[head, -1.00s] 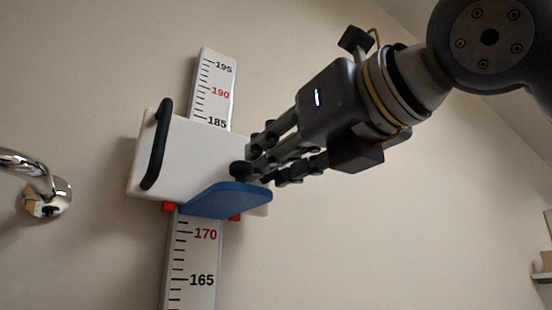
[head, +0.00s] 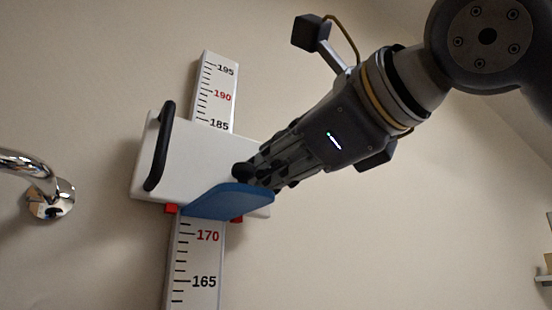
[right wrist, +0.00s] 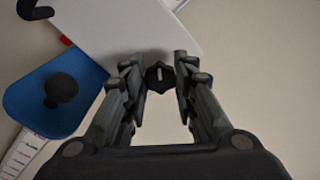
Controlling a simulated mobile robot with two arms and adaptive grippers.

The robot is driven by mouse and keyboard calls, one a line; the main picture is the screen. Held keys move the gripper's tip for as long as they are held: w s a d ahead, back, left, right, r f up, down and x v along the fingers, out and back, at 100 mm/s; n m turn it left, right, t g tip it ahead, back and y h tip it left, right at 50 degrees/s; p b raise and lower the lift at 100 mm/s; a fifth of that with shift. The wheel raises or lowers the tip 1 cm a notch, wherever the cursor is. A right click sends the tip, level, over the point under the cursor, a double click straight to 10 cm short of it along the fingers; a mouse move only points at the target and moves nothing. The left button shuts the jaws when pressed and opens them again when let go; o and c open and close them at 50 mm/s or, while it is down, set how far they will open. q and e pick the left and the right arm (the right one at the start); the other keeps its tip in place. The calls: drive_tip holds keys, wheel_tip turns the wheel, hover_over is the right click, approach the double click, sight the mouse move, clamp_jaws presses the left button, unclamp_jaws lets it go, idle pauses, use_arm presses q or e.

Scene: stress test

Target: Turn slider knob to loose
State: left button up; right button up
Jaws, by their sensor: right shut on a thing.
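The slider is a white box (head: 190,160) on a vertical height scale (head: 199,275), with a blue plate (head: 228,201) at its lower front. The slider knob (right wrist: 160,76) is dark and lobed with a pale mark, on the white box's face in the right wrist view. My right gripper (right wrist: 159,70) is shut on this knob, one finger on each side. In the head view my right gripper (head: 262,170) reaches the box's right side, and its fingers hide the lobed knob. My left gripper is not in view.
A black round ball (right wrist: 61,88) stands out by the blue plate, left of my fingers in the right wrist view. A black handle (head: 160,146) is on the box's left. Red parts (head: 171,209) show below the box. A chrome pipe fitting (head: 48,198) is at far left.

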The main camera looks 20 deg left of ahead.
drive_tip(key=shift+f+n+p, duration=0.1)
drive_tip(key=shift+n+p, duration=0.65)
drive_tip(key=shift+n, duration=3.05)
drive_tip(key=o, duration=1.1)
drive_tip(key=shift+s, duration=0.1)
drive_tip(key=shift+c, duration=0.2)
drive_tip(key=shift+s+d, duration=0.1)
drive_tip(key=shift+d, duration=0.05)
drive_tip(key=v, duration=1.1)
drive_tip(key=shift+s+d, duration=0.25)
drive_tip(key=shift+s, duration=0.05)
